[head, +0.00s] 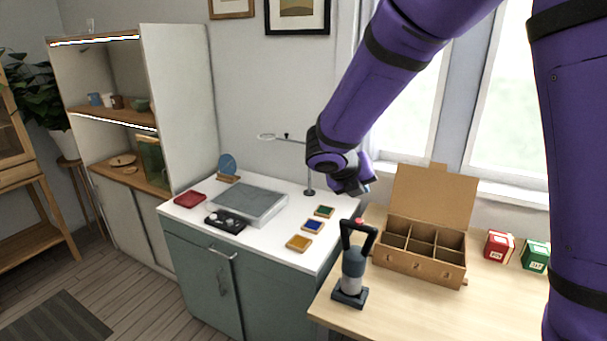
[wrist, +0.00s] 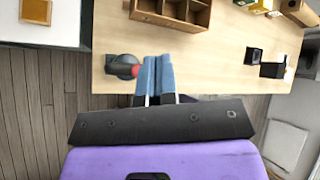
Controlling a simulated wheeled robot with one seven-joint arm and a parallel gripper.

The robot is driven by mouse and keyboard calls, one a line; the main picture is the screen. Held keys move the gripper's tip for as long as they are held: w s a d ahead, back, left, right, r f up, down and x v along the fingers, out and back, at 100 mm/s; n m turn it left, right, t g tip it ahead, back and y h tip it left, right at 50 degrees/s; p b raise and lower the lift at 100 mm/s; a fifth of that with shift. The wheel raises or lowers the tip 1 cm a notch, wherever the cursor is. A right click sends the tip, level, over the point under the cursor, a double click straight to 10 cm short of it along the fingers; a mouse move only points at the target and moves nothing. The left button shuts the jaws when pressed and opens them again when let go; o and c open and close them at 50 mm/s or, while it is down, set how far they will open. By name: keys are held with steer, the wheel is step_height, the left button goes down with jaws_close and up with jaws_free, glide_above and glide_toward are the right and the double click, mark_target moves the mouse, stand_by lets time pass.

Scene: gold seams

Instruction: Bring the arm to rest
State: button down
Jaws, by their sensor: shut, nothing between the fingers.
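My purple arm comes down from the upper right in the head view. My gripper (head: 352,184) is dark there and hangs above the gap between the white-topped cabinet and the wooden table. In the wrist view my gripper (wrist: 157,60) shows two blue fingers pressed together with nothing between them. The fingers appear over the wooden table's front edge, beside the dark tool with a red part (wrist: 124,66). I cannot tell their height above it. In the head view this tool (head: 353,270) stands upright on a dark base, apart from my gripper.
The wooden table (head: 400,306) holds an open cardboard box with compartments (head: 422,262), a red box (head: 498,246) and a green box (head: 535,256). The white cabinet top (head: 268,249) carries a grey board (head: 249,203), small coloured trays and a ring stand (head: 308,170). Shelves stand at left.

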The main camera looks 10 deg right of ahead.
steer(key=s+d+r+m+g+y, duration=0.1)
steer(key=s+d+r+m+y, duration=0.1)
steer(key=s+d+r+m, duration=0.45)
steer(key=s+d+r+m+g+y, duration=0.1)
steer(key=s+d+r+m+y, duration=0.15)
steer(key=s+m, duration=0.7)
steer(key=s+r+m+t+y, duration=0.1)
steer(key=s+r+m, duration=0.1)
steer(key=s+m, duration=0.4)
steer(key=s+a+r+m+t+y, duration=0.1)
steer(key=s+r+m+y, duration=0.1)
steer(key=s+m, duration=0.5)
steer(key=r+m, duration=0.1)
steer(key=m, duration=0.3)
steer(key=shift+a, duration=0.3)
